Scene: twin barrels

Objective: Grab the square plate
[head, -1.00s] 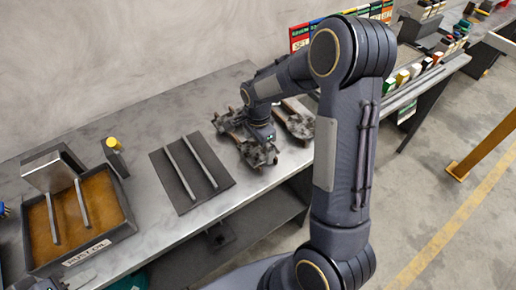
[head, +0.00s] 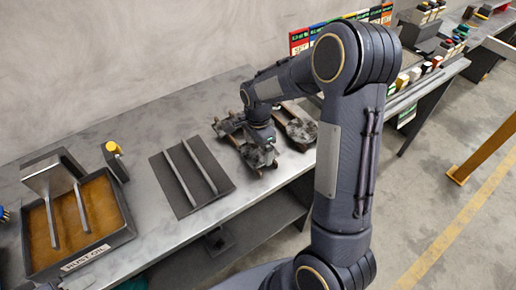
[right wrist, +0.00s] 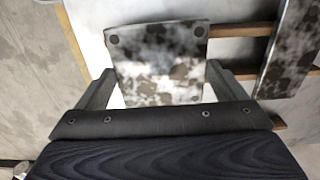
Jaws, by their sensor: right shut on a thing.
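The square plate (right wrist: 158,62) is a mottled grey-and-black plate with dark round marks at its corners. It fills the upper middle of the right wrist view. My right gripper (right wrist: 158,85) has one finger at its left side and one at its right, and is shut on it. In the head view the right gripper (head: 264,145) is low over a wooden rack (head: 226,128) on the bench, and my arm hides much of the plate there. I cannot tell whether the plate is clear of the rack.
A second mottled piece (head: 300,128) lies on slats just right of the gripper. A dark mat with two bars (head: 178,190) lies to the left. A tray labelled rust oil (head: 88,256) stands at far left, near a yellow-capped item (head: 112,148).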

